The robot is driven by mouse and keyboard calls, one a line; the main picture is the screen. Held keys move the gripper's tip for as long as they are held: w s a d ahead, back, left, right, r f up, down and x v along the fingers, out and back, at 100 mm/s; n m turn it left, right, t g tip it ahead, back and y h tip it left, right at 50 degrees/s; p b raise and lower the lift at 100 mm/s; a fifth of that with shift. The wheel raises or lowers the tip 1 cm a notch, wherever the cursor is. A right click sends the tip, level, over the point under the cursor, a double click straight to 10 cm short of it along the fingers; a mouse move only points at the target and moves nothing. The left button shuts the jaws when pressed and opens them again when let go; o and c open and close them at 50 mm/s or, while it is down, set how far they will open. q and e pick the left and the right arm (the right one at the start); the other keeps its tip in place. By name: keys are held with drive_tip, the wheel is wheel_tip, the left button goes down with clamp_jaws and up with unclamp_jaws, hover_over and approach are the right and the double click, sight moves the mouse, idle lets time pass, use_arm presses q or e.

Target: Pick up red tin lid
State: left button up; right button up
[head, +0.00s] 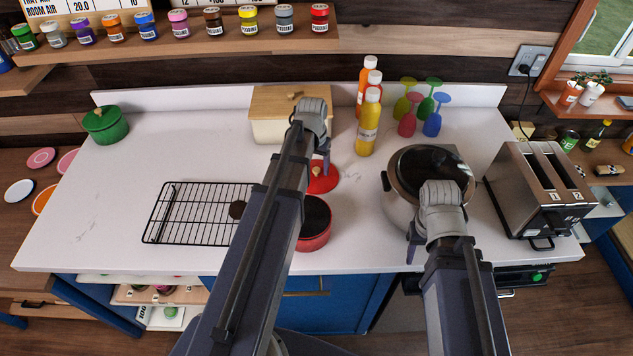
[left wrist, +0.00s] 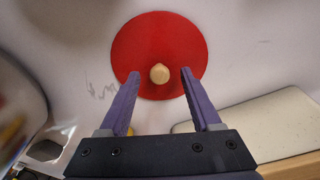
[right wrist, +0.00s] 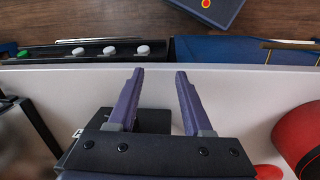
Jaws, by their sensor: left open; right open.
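The red tin lid (head: 321,180) is a flat red disc with a pale wooden knob, lying on the white counter. My left arm partly covers it in the head view. In the left wrist view the lid (left wrist: 160,35) shows whole. My left gripper (left wrist: 160,74) is open above it, with the knob between its fingertips in the picture; I cannot tell whether they touch it. My right gripper (right wrist: 158,72) is open and empty near the counter's front edge. The red tin (head: 315,225) stands open just in front of the lid.
A black wire rack (head: 190,212) lies to the left. A cream bread box (head: 268,131) and bottles (head: 367,125) stand behind. The counter's left part is clear around a green pot (head: 104,125).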

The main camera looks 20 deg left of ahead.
use_arm(q)
drive_tip(key=shift+f, duration=0.2)
clamp_jaws()
idle(0.4)
